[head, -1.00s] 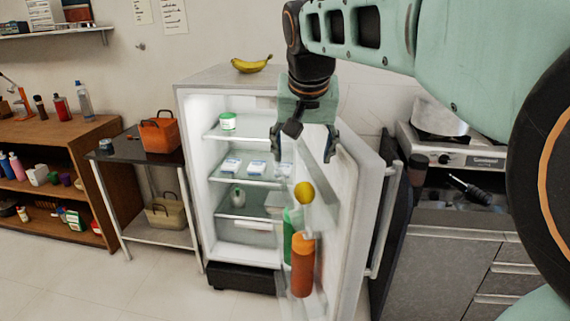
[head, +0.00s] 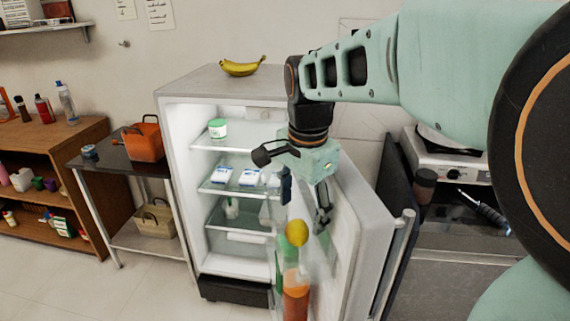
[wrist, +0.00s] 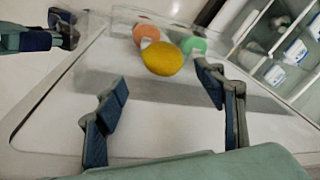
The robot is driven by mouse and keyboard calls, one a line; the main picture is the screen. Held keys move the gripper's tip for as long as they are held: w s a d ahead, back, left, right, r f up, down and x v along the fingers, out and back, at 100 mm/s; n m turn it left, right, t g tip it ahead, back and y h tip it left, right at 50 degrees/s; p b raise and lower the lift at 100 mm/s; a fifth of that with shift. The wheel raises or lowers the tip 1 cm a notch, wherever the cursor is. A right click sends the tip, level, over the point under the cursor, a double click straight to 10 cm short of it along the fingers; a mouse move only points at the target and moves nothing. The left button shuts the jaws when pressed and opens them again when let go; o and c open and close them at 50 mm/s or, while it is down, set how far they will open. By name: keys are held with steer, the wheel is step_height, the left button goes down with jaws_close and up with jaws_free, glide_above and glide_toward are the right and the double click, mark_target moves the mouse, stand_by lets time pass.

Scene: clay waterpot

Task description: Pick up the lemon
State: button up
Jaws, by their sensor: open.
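The yellow lemon (head: 297,233) sits at the inner side of the open fridge door, above the bottles in the door. In the wrist view the lemon (wrist: 162,58) lies ahead of my fingers, between their lines and apart from both. My gripper (head: 304,212) is open and empty, just above the lemon in the head view. Its two blue-padded fingers also show in the wrist view (wrist: 160,95). What bears the lemon from below is hard to make out.
The open fridge door (head: 365,225) stands right of the fridge (head: 185,190). An orange bottle (head: 295,297) and a green bottle (head: 288,250) stand in the door below the lemon. Bananas (head: 242,67) lie on the fridge top. A stove (head: 450,160) is at the right.

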mark_target(297, 225)
steer(key=shift+w+a+f, duration=0.1)
steer(key=shift+w+f, duration=0.1)
steer(key=shift+f, duration=0.95)
steer(key=shift+w+a+f, duration=0.15)
steer(key=shift+w+f, duration=0.1)
steer(key=shift+f, duration=0.95)
steer(key=shift+w+a+f, duration=0.1)
steer(key=shift+w+f, duration=0.1)
steer(key=shift+f, duration=0.95)
steer(key=c, duration=1.3)
steer(key=shift+o, duration=0.2)
steer(key=shift+r, duration=0.1)
